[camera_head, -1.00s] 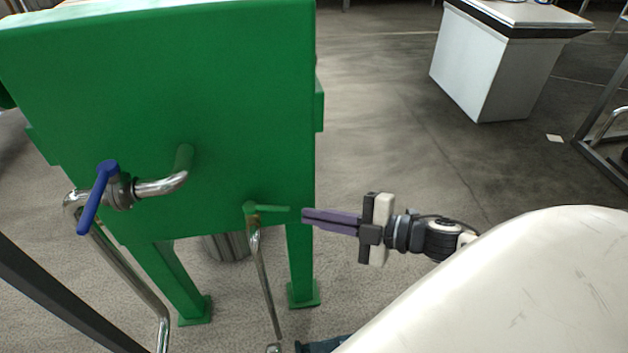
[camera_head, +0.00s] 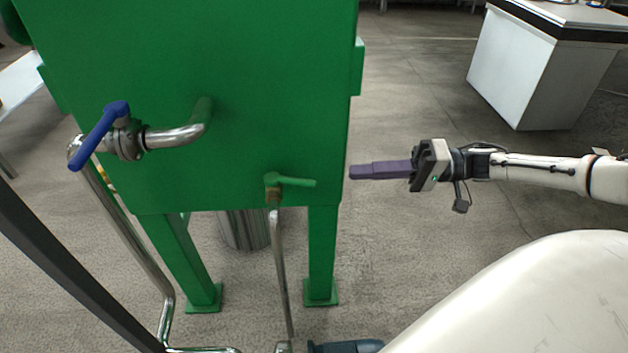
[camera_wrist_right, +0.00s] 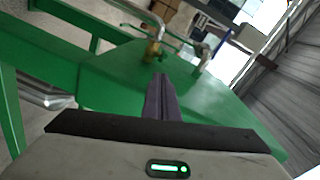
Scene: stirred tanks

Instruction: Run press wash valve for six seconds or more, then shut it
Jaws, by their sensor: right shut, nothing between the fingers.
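A green press body (camera_head: 200,90) fills the left of the head view. A small valve with a green lever (camera_head: 296,182) sits at its lower edge, above a thin vertical pipe. The lever points right, crosswise to that pipe. A second valve with a blue lever (camera_head: 98,137) is on the bent steel pipe at left, its lever slanting down-left. No label shows which is the wash valve. My right gripper (camera_head: 352,172) is shut and empty, right of the green lever's tip and apart from it. In the wrist view its fingers (camera_wrist_right: 161,78) point toward a brass valve body (camera_wrist_right: 153,49).
Green legs (camera_head: 320,250) support the press, with a ribbed metal cylinder (camera_head: 243,230) behind them. A steel pipe (camera_head: 130,225) runs down at left. A dark slanted bar (camera_head: 60,265) crosses the lower left. A white cabinet (camera_head: 525,75) stands at back right. Floor between is open.

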